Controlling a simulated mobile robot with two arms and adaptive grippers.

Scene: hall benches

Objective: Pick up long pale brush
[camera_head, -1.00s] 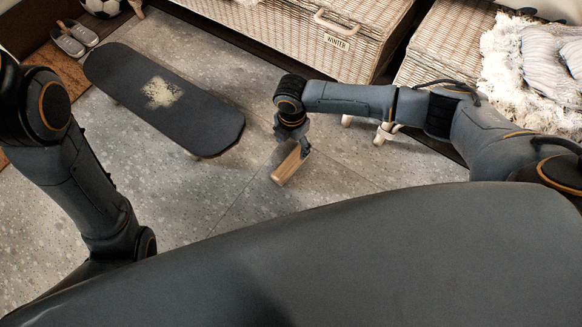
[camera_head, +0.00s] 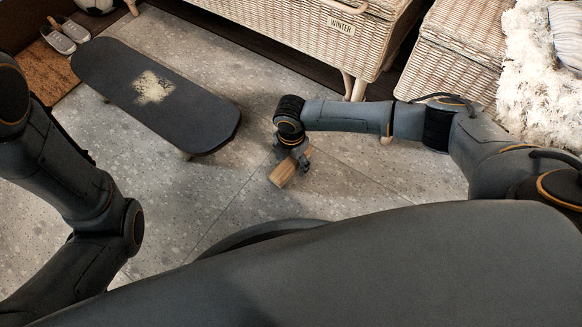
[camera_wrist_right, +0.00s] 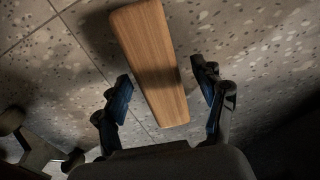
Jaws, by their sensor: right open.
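The long pale brush (camera_head: 284,174) shows as a light brown wooden block near the floor, below my right gripper (camera_head: 294,156) in the head view. In the right wrist view the brush (camera_wrist_right: 150,50) runs from the top edge down between the two fingers. My right gripper (camera_wrist_right: 166,84) is open, with one finger on each side of the brush and a visible gap to each. No bristles show. My left arm comes in from the left in the head view, but its gripper is out of view.
Wicker baskets (camera_head: 290,35) line the back, with a fluffy white throw (camera_head: 525,75) at right. Grey shoes (camera_head: 60,35) sit at far left. The speckled floor around the brush is clear.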

